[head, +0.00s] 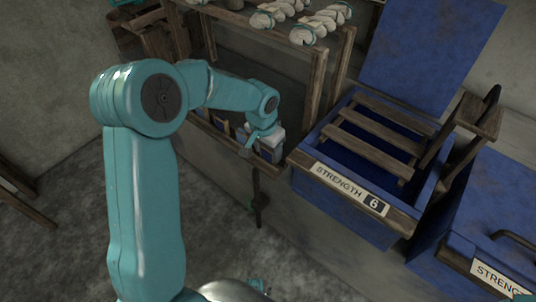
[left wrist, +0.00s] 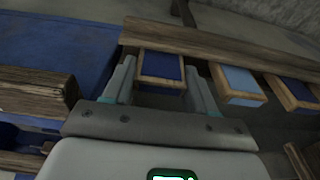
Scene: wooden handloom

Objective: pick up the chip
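Several chips, small blocks with wooden rims and blue faces, sit in a row along a wooden rail. In the left wrist view a dark blue chip (left wrist: 160,66) lies between the two fingers of my left gripper (left wrist: 161,85). The fingers stand open on either side of it, with what looks like a narrow gap at each side. In the head view my left gripper (head: 262,145) reaches down over the row beside the loom and hides most of the chip there.
A lighter blue chip (left wrist: 238,80) and another dark chip (left wrist: 297,90) sit to the right in the wrist view. A blue box labelled STRENGTH 6 (head: 345,190) stands right of my gripper. Wooden loom posts (head: 316,75) rise close behind it, with pale yarn skeins (head: 318,25) above.

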